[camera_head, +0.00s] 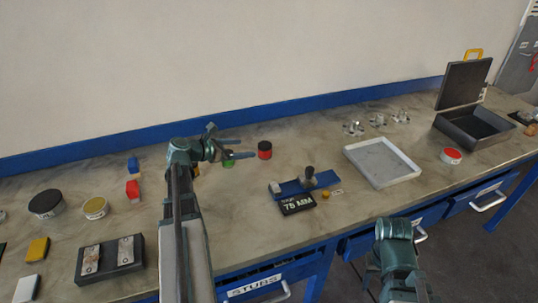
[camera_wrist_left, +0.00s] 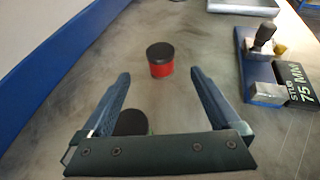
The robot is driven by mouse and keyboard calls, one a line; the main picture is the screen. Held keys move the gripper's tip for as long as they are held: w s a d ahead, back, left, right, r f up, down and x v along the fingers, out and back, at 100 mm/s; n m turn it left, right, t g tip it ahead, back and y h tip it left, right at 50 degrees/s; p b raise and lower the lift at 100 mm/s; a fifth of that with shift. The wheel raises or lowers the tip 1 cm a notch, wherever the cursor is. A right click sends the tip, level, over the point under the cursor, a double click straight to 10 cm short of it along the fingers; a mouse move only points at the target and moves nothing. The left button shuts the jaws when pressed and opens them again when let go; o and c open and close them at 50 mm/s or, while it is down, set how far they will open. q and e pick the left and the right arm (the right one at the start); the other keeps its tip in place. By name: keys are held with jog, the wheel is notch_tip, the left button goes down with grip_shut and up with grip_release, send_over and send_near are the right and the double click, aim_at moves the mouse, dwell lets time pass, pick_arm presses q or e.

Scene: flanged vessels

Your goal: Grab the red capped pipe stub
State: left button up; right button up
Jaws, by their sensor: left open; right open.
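The red capped pipe stub (camera_head: 265,150) is a short red cylinder with a black cap, upright on the bench. In the left wrist view the stub (camera_wrist_left: 161,66) stands beyond the fingertips, about midway between them. My left gripper (camera_head: 244,147) is open and empty, just left of the stub, with its fingers pointing toward it. Its two fingers (camera_wrist_left: 160,76) also show apart in the left wrist view. A green stub (camera_head: 228,163) with a dark top sits under the left gripper, partly hidden. My right arm shows at the lower right, but its gripper fingers do not show.
A blue fixture (camera_head: 290,188) with a "75 MM" sign (camera_head: 298,204) stands right of the stub. Further right are a white tray (camera_head: 410,172), a red-topped tin (camera_head: 451,155) and an open dark box (camera_head: 449,127). A blue rail (camera_head: 100,153) runs along the wall.

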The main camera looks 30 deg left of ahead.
aim_at(260, 146)
pick_arm(q)
jog(key=b+x, duration=0.3)
jog(key=x, duration=0.5)
jog(key=shift+w+d, duration=0.1)
jog(key=shift+w, duration=0.2)
jog(key=shift+w+f, duration=0.1)
jog(key=x, duration=0.1)
jog(key=b+x, duration=0.1)
jog(key=x, duration=0.3)
jog(key=shift+w+d+r+b, duration=0.15)
jog(key=shift+r+b, duration=0.1)
jog(key=shift+b, duration=0.05)
jog(key=shift+c, duration=0.4)
grip_shut()
